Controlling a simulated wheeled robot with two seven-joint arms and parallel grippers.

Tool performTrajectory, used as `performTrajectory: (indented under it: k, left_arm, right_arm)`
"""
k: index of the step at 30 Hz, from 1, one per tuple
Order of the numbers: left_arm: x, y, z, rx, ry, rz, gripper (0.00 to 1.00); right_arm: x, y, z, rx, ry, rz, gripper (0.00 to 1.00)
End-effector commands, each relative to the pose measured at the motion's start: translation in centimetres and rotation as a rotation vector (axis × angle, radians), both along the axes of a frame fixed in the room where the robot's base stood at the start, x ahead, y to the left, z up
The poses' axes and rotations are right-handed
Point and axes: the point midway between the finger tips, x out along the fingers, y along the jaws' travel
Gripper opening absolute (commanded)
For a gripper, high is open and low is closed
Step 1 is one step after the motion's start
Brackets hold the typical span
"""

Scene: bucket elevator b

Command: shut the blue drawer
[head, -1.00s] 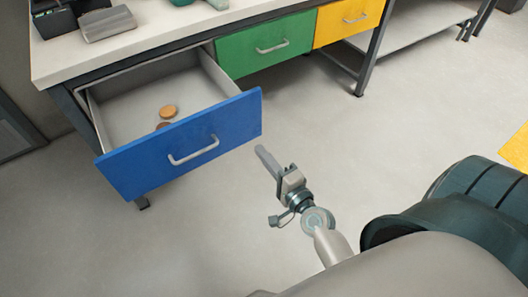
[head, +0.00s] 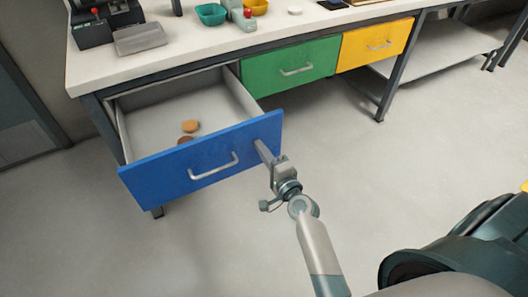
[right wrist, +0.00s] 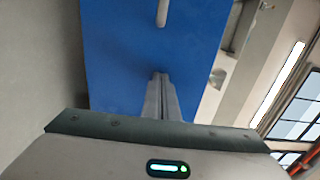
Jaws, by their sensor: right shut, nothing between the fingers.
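The blue drawer (head: 160,179) is pulled well out of the bench in the head view, with a pale handle (head: 214,167) on its front. Two round, brownish things lie inside it. My right gripper (head: 260,148) is shut and empty, its fingertips at the right part of the drawer front, right of the handle. In the right wrist view the shut fingers (right wrist: 159,80) point at the blue front (right wrist: 120,50), with part of the handle above them. Whether the tips touch the front I cannot tell. My left gripper is not in view.
A green drawer (head: 275,70) and a yellow drawer (head: 365,47) are shut to the right. The bench top (head: 200,55) holds a dark device (head: 95,28), a grey box (head: 140,40) and teal and yellow bowls. The floor in front is clear.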

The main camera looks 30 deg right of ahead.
Motion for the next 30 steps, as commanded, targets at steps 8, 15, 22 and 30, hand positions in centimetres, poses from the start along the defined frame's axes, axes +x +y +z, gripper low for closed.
performTrajectory:
  k: [8,15,22,30]
  left_arm:
    - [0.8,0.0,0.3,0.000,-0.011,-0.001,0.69]
    - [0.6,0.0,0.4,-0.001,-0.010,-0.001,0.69]
    - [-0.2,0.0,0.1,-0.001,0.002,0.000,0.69]
    - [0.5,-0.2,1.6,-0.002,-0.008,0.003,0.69]
  right_arm:
    - [0.0,0.0,0.0,0.000,0.000,0.000,0.00]
    - [0.9,0.1,0.0,0.000,-0.001,0.000,0.00]
    - [4.0,0.2,0.1,0.000,-0.003,0.002,0.00]
    - [10.5,0.4,0.1,-0.001,-0.004,0.001,0.00]
